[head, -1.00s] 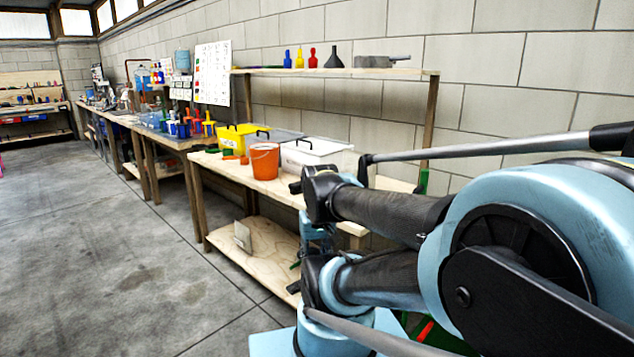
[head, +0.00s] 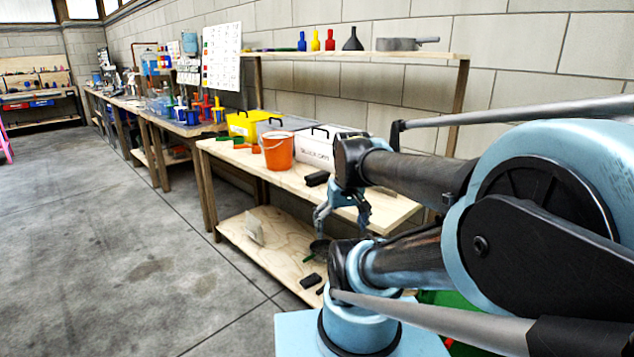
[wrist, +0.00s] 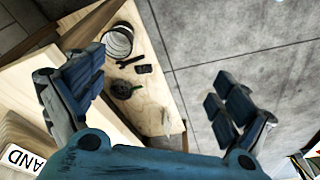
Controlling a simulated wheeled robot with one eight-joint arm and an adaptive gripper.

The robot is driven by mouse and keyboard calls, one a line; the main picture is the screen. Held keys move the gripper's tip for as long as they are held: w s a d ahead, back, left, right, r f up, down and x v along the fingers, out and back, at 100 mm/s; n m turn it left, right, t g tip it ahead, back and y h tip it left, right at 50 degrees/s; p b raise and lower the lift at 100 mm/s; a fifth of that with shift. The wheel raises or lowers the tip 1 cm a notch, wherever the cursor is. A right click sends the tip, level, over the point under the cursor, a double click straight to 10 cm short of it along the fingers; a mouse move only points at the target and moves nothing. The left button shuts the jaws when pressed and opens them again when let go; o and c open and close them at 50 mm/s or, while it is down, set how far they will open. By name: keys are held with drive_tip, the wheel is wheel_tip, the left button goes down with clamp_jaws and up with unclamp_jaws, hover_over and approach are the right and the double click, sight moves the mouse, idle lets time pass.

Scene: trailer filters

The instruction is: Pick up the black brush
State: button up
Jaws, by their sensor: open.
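My gripper (head: 341,218) is open and empty in front of the near workbench, pointing down. In the wrist view my gripper (wrist: 160,97) has its fingers wide apart above the lower shelf. A small black block (head: 311,281) lies on that shelf, apart from the gripper; it seems to be the dark piece (wrist: 143,69) in the wrist view. A thin dark piece (wrist: 130,61) and a round dark thing with some green (wrist: 122,89) lie beside it. Another black block (head: 317,178) lies on the benchtop. I cannot tell which one is the brush.
The wooden lower shelf (head: 232,228) also holds a leaning pale panel (head: 254,226). An orange bucket (head: 279,153), a white box (head: 316,149) and a yellow bin (head: 242,123) stand on the benchtop. The concrete floor (head: 110,240) at left is clear.

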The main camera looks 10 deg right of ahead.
drive_tip(key=w+r+n+y, duration=0.1)
drive_tip(key=w+r, duration=0.4)
drive_tip(key=w, duration=0.3)
drive_tip(key=w+r+n, duration=0.1)
drive_tip(key=w+r, duration=0.4)
drive_tip(key=w, duration=0.3)
drive_tip(key=n+t+y, duration=0.1)
drive_tip(key=n+t, duration=0.1)
drive_tip(key=n, duration=0.1)
approach(318, 174)
drive_tip(key=shift+g, duration=0.3)
drive_tip(key=w+f, duration=0.1)
drive_tip(key=w+a+f, duration=0.1)
drive_tip(key=f, duration=0.1)
drive_tip(key=shift+w+a+f, duration=0.1)
drive_tip(key=shift+w+f, duration=0.05)
drive_tip(key=shift+w, duration=0.05)
drive_tip(key=shift+d+x, duration=0.2)
drive_tip(key=shift+x, duration=3)
drive_tip(key=shift+s+f, duration=0.1)
drive_tip(key=c, duration=0.8)
